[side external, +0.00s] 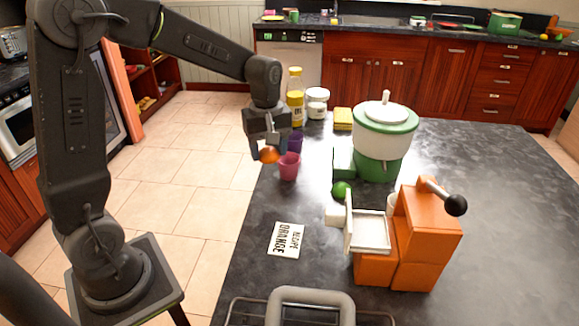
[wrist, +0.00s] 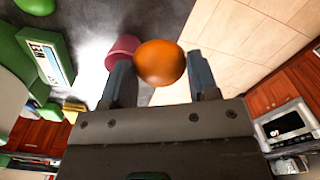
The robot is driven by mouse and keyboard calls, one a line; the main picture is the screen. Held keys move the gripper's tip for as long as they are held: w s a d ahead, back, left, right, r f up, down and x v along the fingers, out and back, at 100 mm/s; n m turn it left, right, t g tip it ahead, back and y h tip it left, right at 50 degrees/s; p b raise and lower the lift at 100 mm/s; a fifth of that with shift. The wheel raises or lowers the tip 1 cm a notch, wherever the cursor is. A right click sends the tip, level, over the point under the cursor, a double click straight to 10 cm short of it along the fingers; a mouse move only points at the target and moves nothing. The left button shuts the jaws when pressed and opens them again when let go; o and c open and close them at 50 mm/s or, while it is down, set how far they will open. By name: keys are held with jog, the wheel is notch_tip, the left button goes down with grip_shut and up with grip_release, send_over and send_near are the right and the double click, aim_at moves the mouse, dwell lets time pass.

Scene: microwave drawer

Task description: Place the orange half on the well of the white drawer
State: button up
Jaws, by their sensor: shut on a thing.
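The orange half (side external: 269,155) is held at the tip of my gripper (side external: 268,143), near the left edge of the dark counter. In the wrist view the orange half (wrist: 159,63) sits between the two fingers of my gripper (wrist: 163,82), its rounded orange side showing. The white drawer (side external: 369,232) sticks out to the left of the orange machine (side external: 428,238), with its white front panel upright. Its well faces up, and I see nothing in it. My gripper is to the upper left of the drawer, well apart from it.
Pink (side external: 289,166) and purple (side external: 295,142) cups stand close to my gripper. A green fruit (side external: 341,190), a green-white juicer (side external: 383,140) and a lever with a black knob (side external: 455,204) are near the drawer. A card (side external: 286,240) lies flat. A wire basket (side external: 310,308) is at the front.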

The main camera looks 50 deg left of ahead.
jog(key=shift+s+a+r, duration=0.3)
jog(key=shift+a+r, duration=0.25)
jog(key=shift+a, duration=0.2)
jog(key=shift+d+f+m, duration=0.1)
jog(key=shift+d+m, duration=0.1)
jog(key=shift+m, duration=0.3)
jog(key=w+d+f+m, duration=0.1)
jog(key=d+f+m, duration=0.1)
jog(key=d+m, duration=0.1)
jog(key=w+d+f+m, duration=0.1)
jog(key=d+m, duration=0.3)
jog(key=m, duration=0.1)
jog(key=w+d+f+m, duration=0.1)
jog(key=d+f+m, duration=0.1)
jog(key=d+m, duration=0.2)
jog(key=shift+f, duration=0.35)
jog(key=shift+d+m, duration=0.25)
jog(key=shift+m, duration=0.35)
jog(key=s+d+r+m, duration=0.1)
jog(key=d+r+m, duration=0.2)
jog(key=r+m, duration=0.35)
jog(key=d+r+m, duration=0.3)
jog(key=r, duration=0.7)
send_over(367, 230)
notch_tip(367, 230, down, 6)
jog(key=shift+f, duration=2.25)
jog(key=shift+f, duration=0.6)
